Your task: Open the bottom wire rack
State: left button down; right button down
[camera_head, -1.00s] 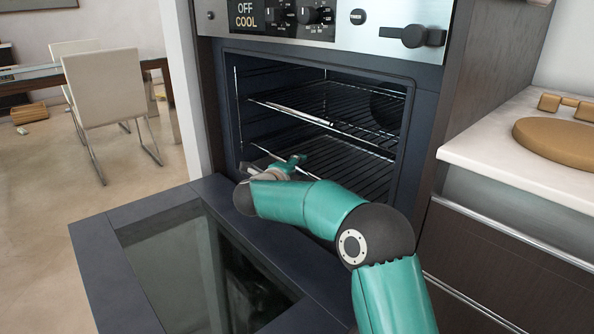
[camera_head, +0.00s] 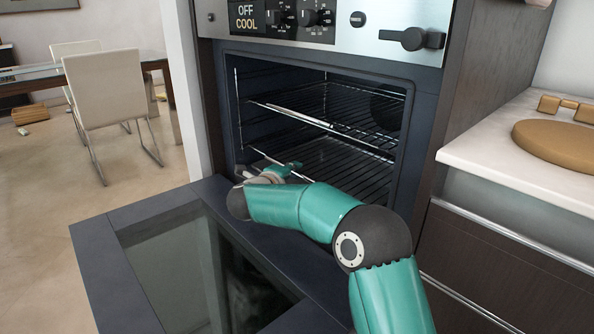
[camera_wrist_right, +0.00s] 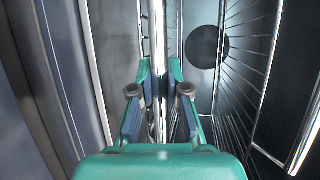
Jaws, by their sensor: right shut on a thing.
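The bottom wire rack (camera_head: 350,170) lies low inside the open oven, under the upper wire rack (camera_head: 340,112). My right gripper (camera_head: 270,173) is at the left part of the bottom rack's front edge, partly hidden by its own wrist. In the right wrist view my right gripper (camera_wrist_right: 160,88) has its two fingers on either side of a shiny bar (camera_wrist_right: 157,40), shut on it. This bar appears to be the bottom rack's front rail. My left gripper is not in view.
The oven door (camera_head: 150,212) is folded down flat in front of the cavity, below my right arm. A counter (camera_head: 510,165) with drawers stands at the right. A chair (camera_head: 108,90) and table are at the far left.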

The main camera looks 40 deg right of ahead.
jog(key=s+a+p, duration=0.2)
jog(key=a+p, duration=0.3)
jog(key=a, duration=2.3)
jog(key=shift+f, duration=0.25)
jog(key=shift+s, duration=0.1)
jog(key=c, duration=1.2)
grip_release()
jog(key=shift+c, duration=0.2)
jog(key=shift+o, duration=0.5)
jog(key=shift+r, duration=0.1)
jog(key=v, duration=0.7)
jog(key=shift+a, duration=0.2)
